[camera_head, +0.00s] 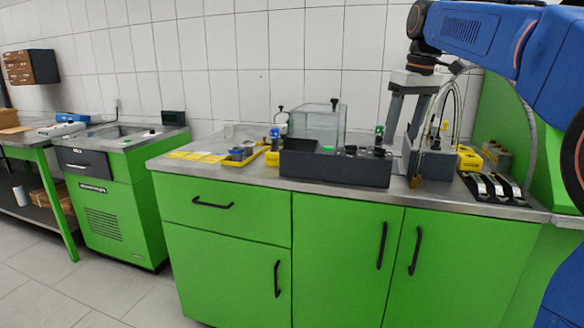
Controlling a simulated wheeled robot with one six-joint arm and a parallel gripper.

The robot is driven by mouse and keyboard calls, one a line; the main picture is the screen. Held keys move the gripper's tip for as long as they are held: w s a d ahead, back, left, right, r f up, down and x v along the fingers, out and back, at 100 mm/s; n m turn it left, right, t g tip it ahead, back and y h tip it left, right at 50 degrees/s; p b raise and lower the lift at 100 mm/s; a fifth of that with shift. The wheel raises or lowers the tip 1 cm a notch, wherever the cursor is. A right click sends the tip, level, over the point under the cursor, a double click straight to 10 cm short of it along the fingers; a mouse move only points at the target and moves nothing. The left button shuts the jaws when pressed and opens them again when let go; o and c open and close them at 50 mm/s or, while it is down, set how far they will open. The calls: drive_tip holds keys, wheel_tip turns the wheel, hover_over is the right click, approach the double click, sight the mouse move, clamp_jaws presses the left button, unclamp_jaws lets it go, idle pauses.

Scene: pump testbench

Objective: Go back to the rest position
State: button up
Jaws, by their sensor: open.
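My blue arm (475,38) reaches in from the upper right. My gripper (404,122) hangs from its dark wrist, pointing down in front of the tiled wall and over the right part of the worktop. Its jaws are apart, and I see nothing held between them. The grey stand and hoses behind it make the fingertips hard to separate from the background.
Below lies a steel worktop (350,191) on green cabinets. It carries a dark grey box (330,168), a clear tank (318,122), yellow trays (195,156), a pump fixture with hoses (433,160) and a black rack (492,188). A green cart (112,205) stands left; floor shows between.

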drive_tip(key=s+f+m+t, duration=0.2)
drive_tip(key=s+f+m, duration=0.3)
drive_tip(key=s+f, duration=2.6)
drive_tip(key=s, duration=0.3)
drive_tip(key=shift+d+f+t+h, duration=0.3)
drive_tip(key=shift+d+t+h, duration=0.1)
